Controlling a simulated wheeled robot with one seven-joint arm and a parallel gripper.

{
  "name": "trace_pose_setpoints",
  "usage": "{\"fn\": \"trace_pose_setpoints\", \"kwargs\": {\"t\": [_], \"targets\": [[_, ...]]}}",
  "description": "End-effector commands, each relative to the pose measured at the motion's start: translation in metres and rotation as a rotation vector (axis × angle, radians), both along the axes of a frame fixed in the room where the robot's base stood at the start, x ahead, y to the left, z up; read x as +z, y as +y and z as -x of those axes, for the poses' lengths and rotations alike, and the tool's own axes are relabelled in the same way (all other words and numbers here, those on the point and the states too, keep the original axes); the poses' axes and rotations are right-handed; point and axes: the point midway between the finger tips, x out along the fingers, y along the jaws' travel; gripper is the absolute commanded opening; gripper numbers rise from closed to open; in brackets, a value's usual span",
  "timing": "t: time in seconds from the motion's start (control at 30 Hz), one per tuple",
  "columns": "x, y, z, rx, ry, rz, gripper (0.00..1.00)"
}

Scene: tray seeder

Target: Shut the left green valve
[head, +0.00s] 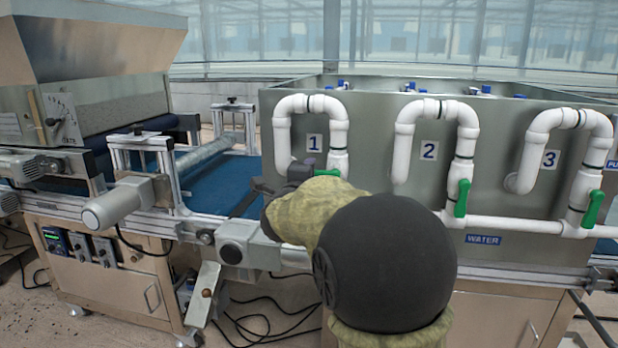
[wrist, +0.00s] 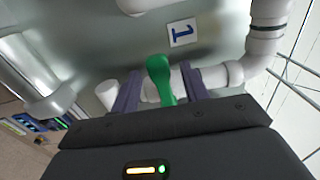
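The left green valve (head: 328,173) is on the white pipe marked 1; in the head view only a strip of its handle shows above my arm. In the wrist view its green handle (wrist: 160,76) appears to lie across the white pipe. My gripper (wrist: 160,88) is open, with one dark finger on each side of the handle and gaps visible between. In the head view my gripper (head: 281,180) is at the base of pipe 1, partly hidden by my forearm. I cannot tell whether a finger touches the handle.
A second green valve (head: 462,198) on pipe 2 and a third (head: 593,208) on pipe 3 have handles roughly along their pipes. A grey metal tank (head: 375,180) stands behind the pipes. A conveyor with a blue belt (head: 222,190) and a motor (head: 118,203) are at left.

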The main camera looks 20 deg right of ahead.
Motion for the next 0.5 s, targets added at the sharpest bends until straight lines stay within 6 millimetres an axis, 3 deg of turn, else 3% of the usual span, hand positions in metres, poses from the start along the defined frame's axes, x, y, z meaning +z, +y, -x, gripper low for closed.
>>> {"fn": "trace_pose_setpoints", "kwargs": {"t": [0.27, 0.5], "targets": [[0.000, 0.002, 0.002, 0.001, 0.001, 0.001, 0.45], [0.001, 0.019, 0.028, 0.002, 0.001, 0.001, 0.45]]}}
